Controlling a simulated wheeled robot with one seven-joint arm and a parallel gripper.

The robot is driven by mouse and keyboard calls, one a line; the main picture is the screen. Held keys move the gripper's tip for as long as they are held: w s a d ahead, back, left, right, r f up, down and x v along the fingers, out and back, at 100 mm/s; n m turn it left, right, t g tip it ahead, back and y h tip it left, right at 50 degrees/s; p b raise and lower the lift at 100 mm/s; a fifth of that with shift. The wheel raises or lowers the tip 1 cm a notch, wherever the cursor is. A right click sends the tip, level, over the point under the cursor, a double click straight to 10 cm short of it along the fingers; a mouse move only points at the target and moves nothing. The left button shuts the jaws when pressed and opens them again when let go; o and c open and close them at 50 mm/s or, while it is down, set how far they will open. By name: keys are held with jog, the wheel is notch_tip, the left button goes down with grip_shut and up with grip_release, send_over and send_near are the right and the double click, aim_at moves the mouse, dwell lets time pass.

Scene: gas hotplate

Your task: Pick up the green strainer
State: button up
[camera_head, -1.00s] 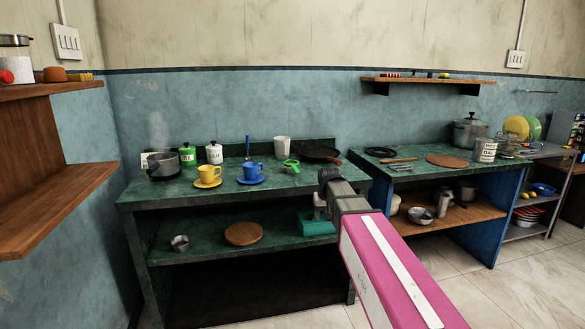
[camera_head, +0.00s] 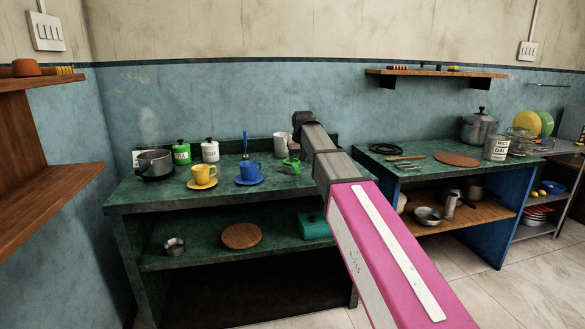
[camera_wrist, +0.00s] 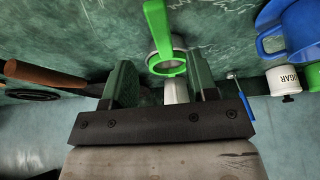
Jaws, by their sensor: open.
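The green strainer (camera_head: 291,161) lies on the green counter of the left table, right of the blue cup, partly hidden by my arm in the head view. In the wrist view its green handle (camera_wrist: 158,22) points to the top edge, and its round rim (camera_wrist: 167,69) shows between my fingers. My gripper (camera_wrist: 160,62) is open and empty, with one finger on each side of the rim in the picture. I cannot tell the remaining distance or any contact. In the head view my fingers are hidden.
A blue cup (camera_head: 250,171) and yellow cup (camera_head: 203,171) stand on saucers left of the strainer. A white mug (camera_head: 282,146) stands behind it. In the wrist view a brown pan handle (camera_wrist: 42,74) lies at the left. A wall shelf (camera_head: 436,72) hangs at the right.

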aim_at(296, 168)
jog(key=shift+x, duration=3.35)
jog(key=shift+s+a, duration=0.1)
jog(key=shift+s, duration=0.05)
grip_shut()
